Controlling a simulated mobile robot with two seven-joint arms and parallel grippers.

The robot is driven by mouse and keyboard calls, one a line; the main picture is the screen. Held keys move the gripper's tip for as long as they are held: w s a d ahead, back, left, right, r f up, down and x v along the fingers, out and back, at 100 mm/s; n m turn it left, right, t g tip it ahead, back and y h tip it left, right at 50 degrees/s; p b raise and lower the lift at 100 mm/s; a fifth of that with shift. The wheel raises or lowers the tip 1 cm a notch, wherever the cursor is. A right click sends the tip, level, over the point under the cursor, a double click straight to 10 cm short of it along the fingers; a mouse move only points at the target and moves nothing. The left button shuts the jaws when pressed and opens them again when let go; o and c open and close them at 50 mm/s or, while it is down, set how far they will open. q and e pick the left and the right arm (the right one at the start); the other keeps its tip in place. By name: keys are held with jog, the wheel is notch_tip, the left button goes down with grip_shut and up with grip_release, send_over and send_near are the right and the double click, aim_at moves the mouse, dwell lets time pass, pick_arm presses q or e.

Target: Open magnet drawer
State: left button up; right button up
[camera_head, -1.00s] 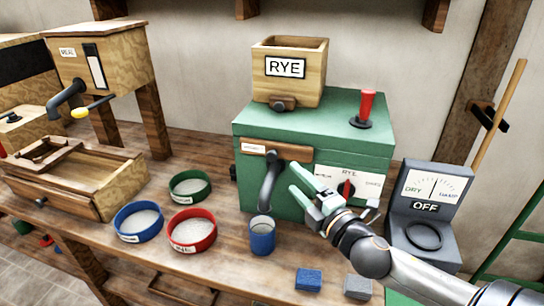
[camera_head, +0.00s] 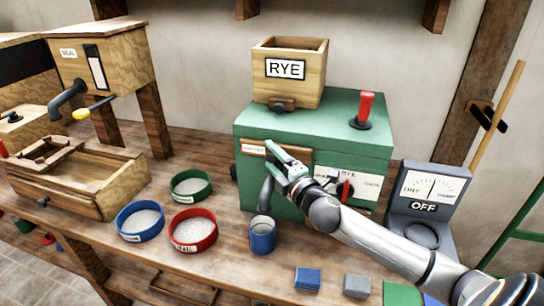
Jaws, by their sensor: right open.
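The wooden drawer front (camera_head: 250,148) with a small white label is set in the front of the green mill (camera_head: 318,112). The label is too small to read, so I cannot tell from it that this is the magnet drawer. My right gripper (camera_head: 277,158) is open in front of the right part of this wooden strip and hides it. I cannot tell whether the fingers touch it. The drawer front looks flush with the mill. The dark spout (camera_head: 266,196) hangs below, partly hidden by the gripper. My left gripper is not in view.
A blue cup (camera_head: 262,238) stands under the spout. Green (camera_head: 190,193), blue (camera_head: 140,232) and red (camera_head: 194,242) sieves stand to the left.

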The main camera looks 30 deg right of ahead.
jog(key=shift+w, duration=0.2)
grip_shut()
dwell(0.5)
dwell(0.3)
